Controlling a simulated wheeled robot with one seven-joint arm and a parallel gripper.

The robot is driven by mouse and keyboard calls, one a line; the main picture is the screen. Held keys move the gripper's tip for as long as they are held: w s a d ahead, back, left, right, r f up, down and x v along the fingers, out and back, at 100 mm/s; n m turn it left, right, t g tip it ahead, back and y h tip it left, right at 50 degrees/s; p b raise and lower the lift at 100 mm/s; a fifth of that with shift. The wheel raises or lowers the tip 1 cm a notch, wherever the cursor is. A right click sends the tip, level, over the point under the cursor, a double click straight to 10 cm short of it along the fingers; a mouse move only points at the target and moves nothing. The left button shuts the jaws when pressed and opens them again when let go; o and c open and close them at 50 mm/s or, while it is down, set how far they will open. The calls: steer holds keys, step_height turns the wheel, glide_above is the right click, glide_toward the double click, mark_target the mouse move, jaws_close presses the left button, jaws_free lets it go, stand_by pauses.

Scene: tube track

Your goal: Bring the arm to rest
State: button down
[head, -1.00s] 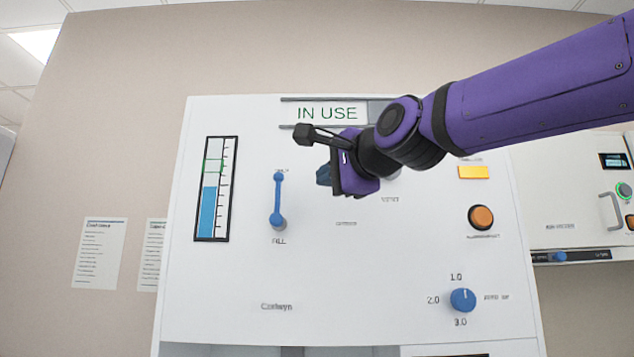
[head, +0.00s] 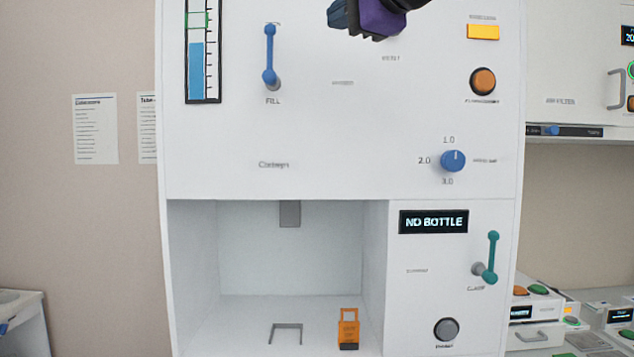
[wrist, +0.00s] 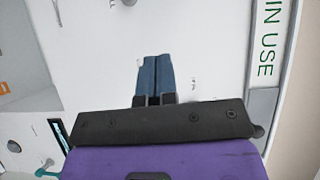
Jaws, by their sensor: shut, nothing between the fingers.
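My gripper (head: 343,17) is at the top edge of the head view, in front of the white machine's panel (head: 330,130). Most of my arm is out of that view. In the wrist view, the blue fingers of my gripper (wrist: 156,78) are together with nothing between them. They point along the white panel, and the "IN USE" sign (wrist: 268,40) shows at the right. I cannot tell the exact gap between fingertips and panel.
The panel carries a blue lever (head: 269,55), an orange button (head: 483,81) and a blue dial (head: 453,161). Below are a teal lever (head: 491,257), a "NO BOTTLE" display (head: 434,222) and an open bay (head: 290,250) holding an orange item (head: 348,327).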

steer(key=s+d+f+n+g+h, duration=0.3)
steer(key=s+d+f, duration=0.3)
steer(key=f, duration=0.7)
steer(key=s+d+f+n+g+h, duration=0.3)
steer(key=s+d+f, duration=0.3)
steer(key=d+f, duration=0.4)
steer(key=s+d+f+n+g+h, duration=0.3)
steer(key=s+d+f+n, duration=0.2)
steer(key=f, duration=1.1)
steer(key=s+d, duration=0.1)
steer(key=d, duration=0.2)
steer(key=shift+d+f+g, duration=0.2)
steer(key=shift+d+g, duration=0.15)
steer(key=shift+g, duration=0.05)
